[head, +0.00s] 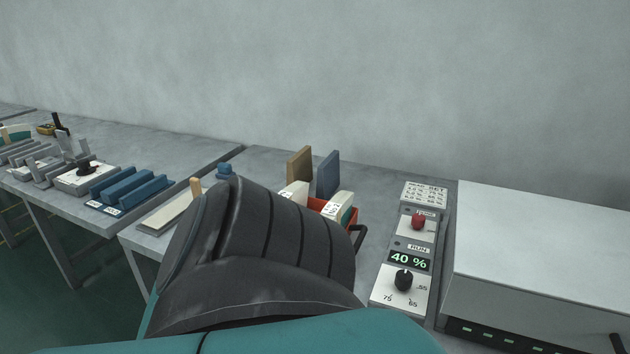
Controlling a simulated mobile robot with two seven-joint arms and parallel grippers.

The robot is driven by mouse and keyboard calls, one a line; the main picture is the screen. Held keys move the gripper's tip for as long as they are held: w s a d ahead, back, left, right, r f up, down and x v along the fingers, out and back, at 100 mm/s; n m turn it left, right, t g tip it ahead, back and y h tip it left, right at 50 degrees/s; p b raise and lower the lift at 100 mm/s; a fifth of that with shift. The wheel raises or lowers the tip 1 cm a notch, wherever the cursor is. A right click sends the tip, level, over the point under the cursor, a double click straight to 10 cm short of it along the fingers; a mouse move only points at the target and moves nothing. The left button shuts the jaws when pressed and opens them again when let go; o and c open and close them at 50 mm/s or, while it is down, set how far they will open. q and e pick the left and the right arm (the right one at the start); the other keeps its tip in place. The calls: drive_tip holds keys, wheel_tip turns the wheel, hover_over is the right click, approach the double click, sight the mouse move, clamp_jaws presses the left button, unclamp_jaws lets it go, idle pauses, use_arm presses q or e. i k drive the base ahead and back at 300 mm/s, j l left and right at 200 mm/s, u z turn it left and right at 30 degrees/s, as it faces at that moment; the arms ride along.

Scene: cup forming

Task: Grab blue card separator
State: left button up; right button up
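A blue-grey upright card (328,174), which looks like the blue card separator, stands on its edge beside a similar brown card (300,165). Both rise behind a red box (348,212) that holds white cards or packs (338,207). The lower parts of the separators are hidden by the box contents. One of my arms, dark and teal, fills the lower middle and covers the front of the box. No fingertips of either gripper can be made out, and nothing shows a grip on the blue card.
A control panel (407,250) with a red button, a 40 % display and a black knob stands right of the box. A large pale machine housing (540,245) fills the right. Blue blocks (135,188) and grey fixtures (40,163) lie on the left tables. A wall stands behind.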

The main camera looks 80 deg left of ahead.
sight(328, 172)
drive_tip(key=u, duration=1.55)
